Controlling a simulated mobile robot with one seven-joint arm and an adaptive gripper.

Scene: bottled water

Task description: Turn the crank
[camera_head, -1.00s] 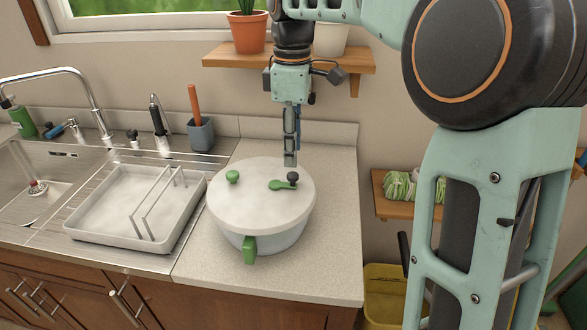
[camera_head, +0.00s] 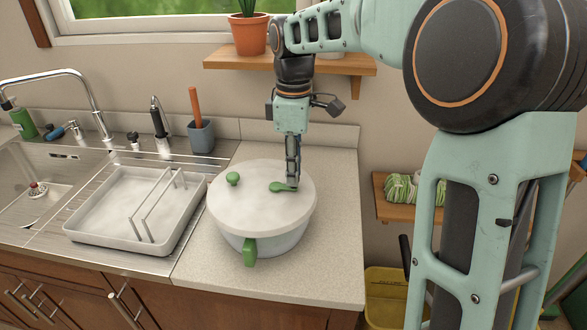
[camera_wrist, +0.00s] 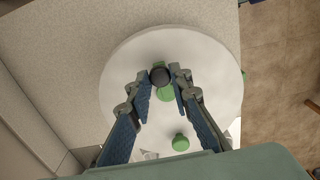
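A white pot-like bowl (camera_head: 275,240) with a round white lid (camera_head: 250,205) stands on the counter. A green crank (camera_head: 280,187) lies on top of the lid; its black knob (camera_wrist: 159,76) shows in the wrist view but is hidden behind my fingers in the head view. My gripper (camera_head: 292,183) points straight down over the crank's knob end. In the wrist view my fingers (camera_wrist: 160,74) are on either side of the knob, partly spread, with small gaps seeming to remain. The lid also has a green knob (camera_head: 233,179), and a green handle (camera_head: 249,251) sticks out at the front.
A white dish tray (camera_head: 100,229) with a wire rack stands left of the bowl, beside the sink (camera_head: 30,195). A wooden shelf (camera_head: 345,67) with a potted plant (camera_head: 248,34) is above, behind my arm. The counter (camera_head: 335,230) right of the bowl is clear.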

